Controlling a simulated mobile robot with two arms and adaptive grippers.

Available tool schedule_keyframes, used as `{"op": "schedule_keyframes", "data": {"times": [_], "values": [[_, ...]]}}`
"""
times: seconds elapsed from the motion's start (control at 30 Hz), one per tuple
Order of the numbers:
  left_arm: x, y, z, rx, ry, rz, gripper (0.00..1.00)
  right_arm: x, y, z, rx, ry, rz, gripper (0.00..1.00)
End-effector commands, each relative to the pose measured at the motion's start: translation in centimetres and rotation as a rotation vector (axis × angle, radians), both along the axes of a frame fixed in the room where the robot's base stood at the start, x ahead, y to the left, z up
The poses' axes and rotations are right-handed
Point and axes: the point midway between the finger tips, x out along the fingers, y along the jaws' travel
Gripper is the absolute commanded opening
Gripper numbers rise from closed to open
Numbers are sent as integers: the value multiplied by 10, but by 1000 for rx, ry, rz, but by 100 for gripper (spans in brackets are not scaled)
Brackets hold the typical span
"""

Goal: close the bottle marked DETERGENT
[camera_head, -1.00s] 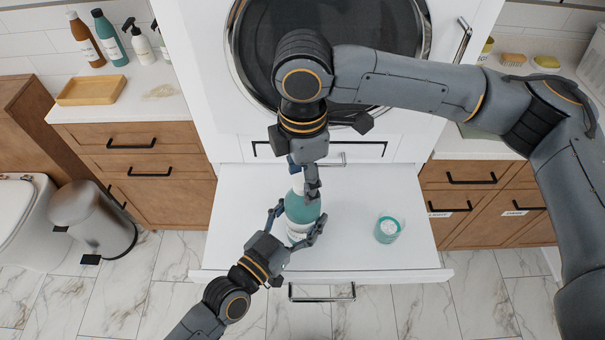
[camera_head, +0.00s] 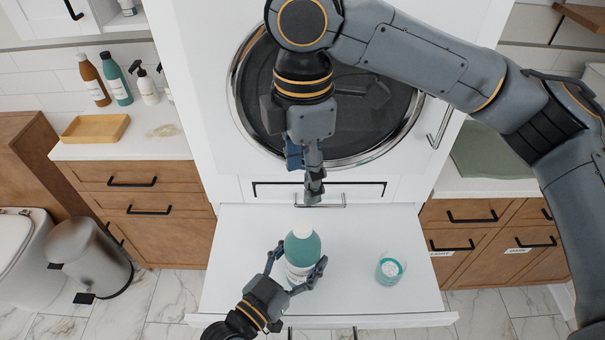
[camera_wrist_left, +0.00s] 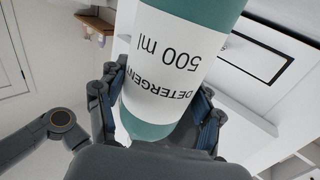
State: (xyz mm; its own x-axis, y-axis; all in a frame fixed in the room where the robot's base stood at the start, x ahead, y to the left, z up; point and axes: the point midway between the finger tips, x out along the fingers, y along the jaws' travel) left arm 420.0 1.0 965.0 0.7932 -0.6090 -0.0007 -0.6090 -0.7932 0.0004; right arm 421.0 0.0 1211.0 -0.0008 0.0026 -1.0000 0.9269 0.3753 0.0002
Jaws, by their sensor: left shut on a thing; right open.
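The teal bottle (camera_head: 303,249) stands upright on the white pull-out shelf (camera_head: 345,230). A white cap (camera_head: 303,228) sits on its top. The left wrist view shows its white label (camera_wrist_left: 165,55), reading DETERGENT and 500 ml. My left gripper (camera_head: 296,274) is shut around the bottle's body, one finger on each side. My right gripper (camera_head: 314,192) is open and empty, pointing down above and behind the bottle, apart from the cap. Its fingers are seen edge-on. The bottle's top is out of the left wrist view.
A clear cup (camera_head: 389,268) with teal contents stands on the shelf to the right of the bottle. The round machine door (camera_head: 350,120) is behind my right arm. A counter (camera_head: 165,142) at the left holds several bottles and a wooden tray (camera_head: 95,128). The shelf between bottle and cup is clear.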

Motion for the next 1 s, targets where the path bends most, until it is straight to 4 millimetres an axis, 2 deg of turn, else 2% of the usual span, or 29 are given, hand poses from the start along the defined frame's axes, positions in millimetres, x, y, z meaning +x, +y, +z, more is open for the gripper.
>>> {"op": "schedule_keyframes", "data": {"times": [0.07,0.1,0.2,0.67,0.77,1.0], "values": [[0,0,1,-1,-1,0,0,0,0,0,0,0,0,56],[0,0,1,-1,-1,0,72,0,0,0,0,0,0,56],[0,0,0,-1,-1,0,93,0,0,0,0,0,0,56],[-6,5,-1,3,0,0,93,0,0,0,0,0,0,56],[-17,14,-1,5,1,-1,93,0,0,0,0,0,0,56],[-59,45,-2,4,4,-2,93,0,0,0,0,0,0,56]]}}
